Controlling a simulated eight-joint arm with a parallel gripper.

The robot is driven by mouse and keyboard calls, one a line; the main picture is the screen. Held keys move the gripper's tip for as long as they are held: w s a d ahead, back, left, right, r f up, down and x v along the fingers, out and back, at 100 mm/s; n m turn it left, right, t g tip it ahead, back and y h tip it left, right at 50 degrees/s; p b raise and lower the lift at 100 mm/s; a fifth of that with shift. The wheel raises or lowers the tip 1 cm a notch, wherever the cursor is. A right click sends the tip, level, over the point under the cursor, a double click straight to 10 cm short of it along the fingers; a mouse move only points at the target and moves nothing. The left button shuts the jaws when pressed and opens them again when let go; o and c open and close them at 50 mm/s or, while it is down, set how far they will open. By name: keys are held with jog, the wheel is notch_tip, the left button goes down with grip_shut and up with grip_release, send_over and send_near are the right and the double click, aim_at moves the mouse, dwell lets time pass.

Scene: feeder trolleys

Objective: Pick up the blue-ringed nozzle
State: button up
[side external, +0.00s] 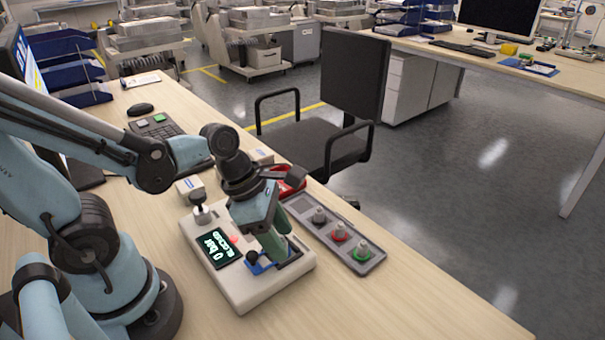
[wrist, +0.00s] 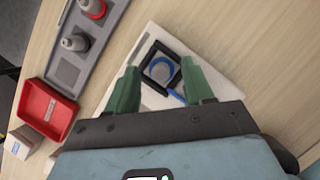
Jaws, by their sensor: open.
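A blue ring around a grey round centre (wrist: 162,69) sits in a dark square frame on the white device in the wrist view; I take it as the blue-ringed nozzle. A blue tab sticks out beside it. In the side view, only a blue part (side external: 257,267) with a dark knob shows at that spot; my gripper hides the rest. The white device (side external: 245,293) has a display reading "0 bar" and "BLOCKED". My gripper (wrist: 159,80) is open, its green fingers on either side of the ring. In the side view, my gripper (side external: 277,250) is low over the device.
A grey tray (side external: 375,264) right of the device holds a grey nozzle (side external: 319,215), a red-ringed nozzle (side external: 340,232) and a green-ringed nozzle (side external: 361,251). A red bin (wrist: 47,109) and small white boxes stand behind the device. The desk's front right is clear.

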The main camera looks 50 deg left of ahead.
grip_shut()
jog(key=shift+r, duration=0.15)
